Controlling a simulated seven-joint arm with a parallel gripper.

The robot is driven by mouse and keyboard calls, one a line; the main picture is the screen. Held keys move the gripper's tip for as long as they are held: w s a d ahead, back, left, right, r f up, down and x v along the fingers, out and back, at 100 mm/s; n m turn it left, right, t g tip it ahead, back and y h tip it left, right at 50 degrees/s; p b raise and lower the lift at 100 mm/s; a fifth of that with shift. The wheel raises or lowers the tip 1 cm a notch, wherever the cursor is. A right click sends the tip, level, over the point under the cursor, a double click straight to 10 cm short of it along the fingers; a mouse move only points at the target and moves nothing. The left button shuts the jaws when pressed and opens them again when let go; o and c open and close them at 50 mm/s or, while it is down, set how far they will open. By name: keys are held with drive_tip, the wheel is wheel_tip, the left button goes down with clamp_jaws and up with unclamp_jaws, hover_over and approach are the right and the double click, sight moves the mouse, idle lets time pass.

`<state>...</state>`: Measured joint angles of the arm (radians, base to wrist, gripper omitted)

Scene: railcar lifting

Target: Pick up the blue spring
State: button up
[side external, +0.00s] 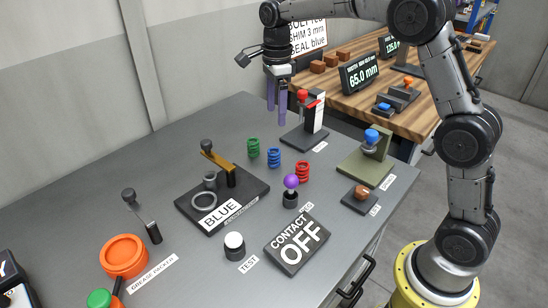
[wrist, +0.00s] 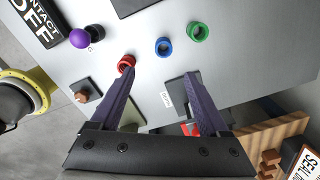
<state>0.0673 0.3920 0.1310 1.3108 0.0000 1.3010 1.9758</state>
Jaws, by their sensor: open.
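The blue spring (side external: 273,158) is a small upright coil on the grey table, between the green spring (side external: 253,147) and the red spring (side external: 302,171). In the wrist view the blue spring (wrist: 163,46) lies just beyond the gap between my fingertips. My gripper (side external: 277,108) is open and empty, with its purple fingers pointing down, above the table and behind the springs in the side view. In the wrist view, my gripper's (wrist: 160,74) left fingertip overlaps the edge of the red spring (wrist: 126,63), and the green spring (wrist: 198,32) is to the right.
A purple-knobbed post (side external: 290,190) stands in front of the springs. A black stand with a red clamp (side external: 310,125) is close to my fingers. A BLUE-labelled fixture (side external: 222,195) stands left, a blue-knobbed press (side external: 370,155) right. A CONTACT OFF sign (side external: 297,245) lies in front.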

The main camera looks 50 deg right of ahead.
hover_over(274, 150)
drive_tip(key=s, duration=0.1)
wheel_tip(274, 150, down, 9)
drive_tip(key=shift+a+r, duration=0.1)
drive_tip(key=shift+r, duration=0.05)
drive_tip(key=shift+w+f, duration=0.25)
drive_tip(key=shift+f, duration=1.15)
drive_tip(key=shift+w+f, duration=0.2)
drive_tip(key=shift+f, duration=1.15)
drive_tip(key=shift+r, duration=0.1)
clamp_jaws()
